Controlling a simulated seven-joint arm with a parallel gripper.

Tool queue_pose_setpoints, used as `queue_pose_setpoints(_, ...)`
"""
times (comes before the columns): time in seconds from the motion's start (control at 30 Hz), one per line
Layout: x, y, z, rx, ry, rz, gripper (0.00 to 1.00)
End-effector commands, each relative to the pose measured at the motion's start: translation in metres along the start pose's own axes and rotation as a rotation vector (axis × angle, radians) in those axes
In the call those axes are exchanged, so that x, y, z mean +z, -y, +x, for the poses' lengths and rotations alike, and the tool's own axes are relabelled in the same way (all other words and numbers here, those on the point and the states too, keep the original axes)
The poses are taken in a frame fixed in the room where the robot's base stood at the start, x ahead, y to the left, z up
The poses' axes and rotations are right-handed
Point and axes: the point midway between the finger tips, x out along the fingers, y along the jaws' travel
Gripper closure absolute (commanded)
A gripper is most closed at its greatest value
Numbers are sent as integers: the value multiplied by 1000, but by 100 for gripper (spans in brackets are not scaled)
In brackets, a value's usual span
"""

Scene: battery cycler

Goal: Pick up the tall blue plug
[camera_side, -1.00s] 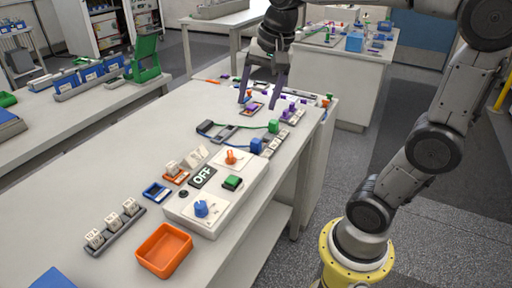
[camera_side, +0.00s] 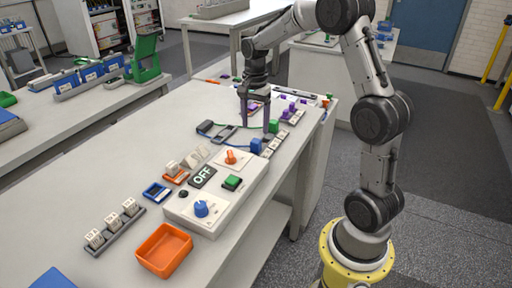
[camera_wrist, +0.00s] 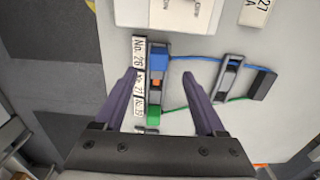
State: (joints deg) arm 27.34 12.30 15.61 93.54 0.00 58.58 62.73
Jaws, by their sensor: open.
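The tall blue plug (camera_side: 256,146) stands at the right part of the bench, in a row of sockets beside small white label tiles. In the wrist view the blue plug (camera_wrist: 158,57) lies just beyond the fingertips, roughly centred between them. My gripper (camera_side: 255,126) is open and empty, pointing down just behind the blue plug in the side view. In the wrist view my gripper (camera_wrist: 160,74) has its two fingers wide apart, on either side of the socket row. I cannot tell the exact height of the fingertips above the plug.
A green plug (camera_wrist: 154,115) sits in the same row, close to the gripper. Blue and green cables run to a dark holder (camera_wrist: 231,76) and block (camera_wrist: 263,84). A white switch box (camera_side: 217,208) and an orange tray (camera_side: 164,250) stand nearer the camera.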

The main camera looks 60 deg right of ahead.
Motion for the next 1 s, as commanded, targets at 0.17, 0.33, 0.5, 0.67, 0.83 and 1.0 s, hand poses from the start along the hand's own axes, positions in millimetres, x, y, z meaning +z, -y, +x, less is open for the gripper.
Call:
queue_pose_setpoints(0.17, 0, 0, 17, 1, 0, -1, 28)
queue_pose_setpoints(0.33, 0, -2, 30, 2, 1, -1, 28)
queue_pose_setpoints(0.5, 0, -3, 55, 3, 2, -1, 28)
queue_pose_setpoints(0.67, 0, -3, 69, 1, 1, -1, 28)
queue_pose_setpoints(0.83, 0, -3, 70, -1, 0, -1, 28)
queue_pose_setpoints(1.0, 0, -3, 70, -1, 0, -1, 44)
